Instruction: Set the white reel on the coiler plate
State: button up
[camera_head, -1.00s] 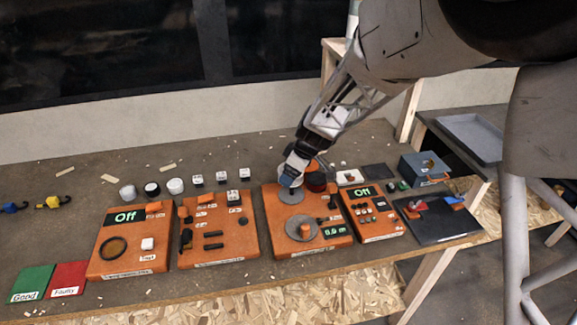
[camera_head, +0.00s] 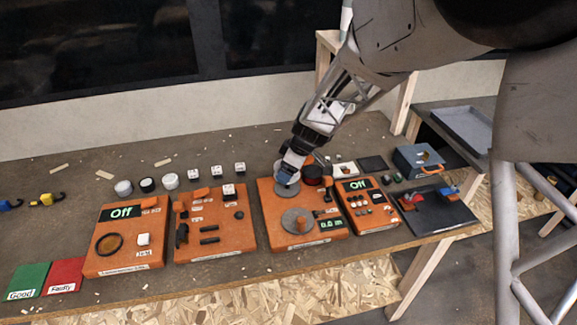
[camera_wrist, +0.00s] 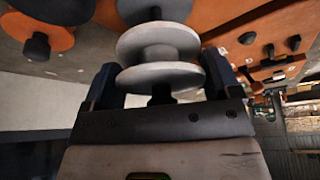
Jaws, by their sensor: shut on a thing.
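The white reel (camera_wrist: 160,62), with two round flanges, sits between the two dark fingers of my gripper (camera_wrist: 160,85) in the wrist view. My gripper is shut on it. A grey round plate (camera_wrist: 155,10) with a dark central peg lies just beyond the reel. In the head view my gripper (camera_head: 288,176) is over the upper grey plate (camera_head: 287,189) of an orange board (camera_head: 328,237). A second grey disc (camera_head: 296,221) lies lower on the same board. The gripper hides most of the reel there. I cannot tell whether reel and plate touch.
A dark red-black cylinder (camera_head: 313,173) stands close to the right of my gripper. Orange boards flank the coiler board on the left (camera_head: 215,245) and right (camera_head: 366,207). Small white and dark cylinders (camera_head: 147,185) stand behind the left boards.

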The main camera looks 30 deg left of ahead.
jog(key=shift+f, duration=2.3)
jog(key=shift+f, duration=0.2)
jog(key=o, duration=0.8)
jog(key=shift+c, duration=0.2)
jog(key=shift+r, duration=0.1)
jog(key=shift+v, duration=3.8)
jog(key=shift+d, duration=0.1)
